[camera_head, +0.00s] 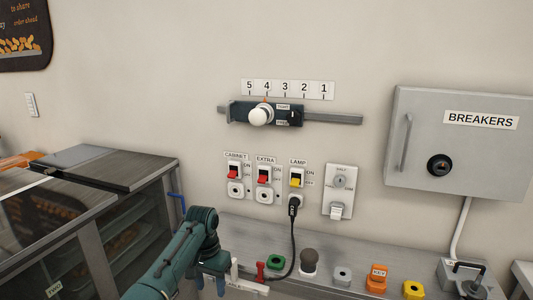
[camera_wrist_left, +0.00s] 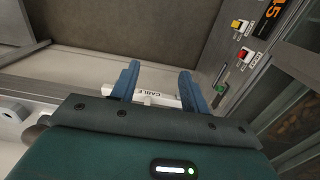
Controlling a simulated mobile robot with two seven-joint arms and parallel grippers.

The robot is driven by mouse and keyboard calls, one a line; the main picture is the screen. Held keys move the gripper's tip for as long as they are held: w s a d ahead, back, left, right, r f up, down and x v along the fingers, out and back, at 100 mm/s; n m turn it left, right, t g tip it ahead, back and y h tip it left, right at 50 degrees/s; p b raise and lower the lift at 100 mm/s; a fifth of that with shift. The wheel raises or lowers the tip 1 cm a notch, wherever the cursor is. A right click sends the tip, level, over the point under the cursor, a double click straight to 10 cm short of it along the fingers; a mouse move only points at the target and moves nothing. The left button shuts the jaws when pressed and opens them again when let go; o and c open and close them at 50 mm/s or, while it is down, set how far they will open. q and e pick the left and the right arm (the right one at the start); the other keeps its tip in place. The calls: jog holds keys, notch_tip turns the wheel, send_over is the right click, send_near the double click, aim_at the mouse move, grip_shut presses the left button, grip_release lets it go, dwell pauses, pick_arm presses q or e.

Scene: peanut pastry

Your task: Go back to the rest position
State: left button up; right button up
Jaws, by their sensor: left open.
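My left gripper (camera_head: 210,284) is low in the head view, in front of the shelf and left of the black plug cable (camera_head: 293,240). In the left wrist view its two blue fingers (camera_wrist_left: 160,72) stand apart. A white bar marked CABLE (camera_wrist_left: 154,97) shows between and beyond them. I cannot tell whether the fingers touch it. The same white bar (camera_head: 246,287) shows right of the gripper in the head view. The cable's plug sits in the LAMP outlet (camera_head: 296,200). My right gripper is not in view.
The glass cabinet (camera_head: 124,168) stands close on the left. Above are a slider rail (camera_head: 340,119), switches and a grey breaker box (camera_head: 460,155).

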pick_arm(q)
jog(key=s+a+f+n+t, duration=0.1)
jog(key=s+f, duration=0.4)
jog(key=s, duration=0.4)
jog(key=s+a+f+t, duration=0.1)
jog(key=s+a+f, duration=0.1)
jog(key=s+f, duration=0.6)
jog(key=s+a+r+t, duration=0.1)
jog(key=s+r, duration=0.2)
jog(key=s, duration=0.4)
jog(key=s+a+r+n, duration=0.1)
jog(key=s+r, duration=0.3)
jog(key=s, duration=0.2)
jog(key=s+a+r+t, duration=0.1)
jog(key=s+a+r, duration=0.15)
jog(key=s, duration=0.45)
jog(key=w+d+f+t+h, duration=0.3)
jog(key=w+d+f+t, duration=0.3)
jog(key=d+f, duration=0.1)
jog(key=shift+f+m+t, duration=0.35)
jog(key=shift+m+t, duration=0.05)
